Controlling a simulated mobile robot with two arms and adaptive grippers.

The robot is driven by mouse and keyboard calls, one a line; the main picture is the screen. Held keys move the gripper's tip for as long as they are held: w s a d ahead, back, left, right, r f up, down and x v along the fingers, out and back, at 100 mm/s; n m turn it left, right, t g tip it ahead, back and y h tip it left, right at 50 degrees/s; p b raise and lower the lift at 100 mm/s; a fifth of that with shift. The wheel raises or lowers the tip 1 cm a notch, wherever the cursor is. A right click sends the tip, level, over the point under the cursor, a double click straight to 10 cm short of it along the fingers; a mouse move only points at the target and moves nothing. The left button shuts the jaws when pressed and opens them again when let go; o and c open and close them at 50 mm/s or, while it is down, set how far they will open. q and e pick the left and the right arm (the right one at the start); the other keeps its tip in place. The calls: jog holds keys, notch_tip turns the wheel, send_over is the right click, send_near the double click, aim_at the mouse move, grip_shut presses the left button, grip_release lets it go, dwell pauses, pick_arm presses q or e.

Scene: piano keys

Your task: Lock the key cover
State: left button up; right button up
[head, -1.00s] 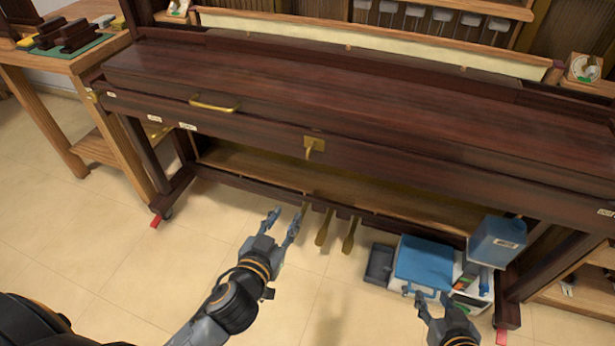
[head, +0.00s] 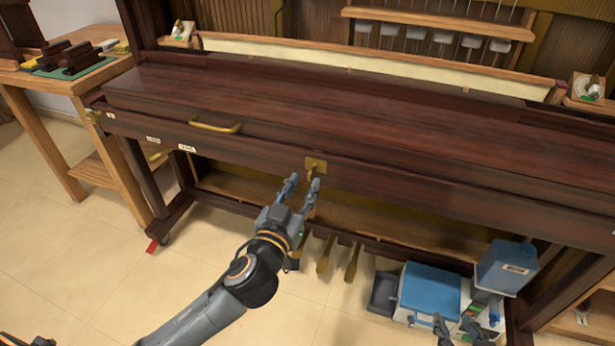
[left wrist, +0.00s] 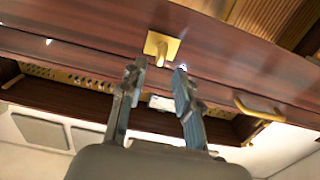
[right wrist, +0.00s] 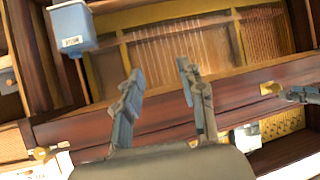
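The dark wood key cover (head: 350,97) lies closed over the keyboard of the piano, with a brass handle (head: 214,127) on its front at left. A brass lock plate with a key or lever (head: 316,166) sits on the front rail, and it also shows in the left wrist view (left wrist: 161,46). My left gripper (head: 303,184) is open and empty, just below and in front of the lock, its fingers on either side of it and apart from it. My right gripper (right wrist: 158,77) is open and empty, low at the right beneath the piano front.
A blue case (head: 428,292), a blue container (head: 506,266) and a dark tray (head: 383,292) are under the piano at right. Brass pedals (head: 326,255) hang below the middle. A wooden side table (head: 50,84) stands at left.

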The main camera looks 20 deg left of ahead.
aim_at(309, 175)
pick_arm(q)
jog(key=shift+w, duration=1.75)
grip_shut()
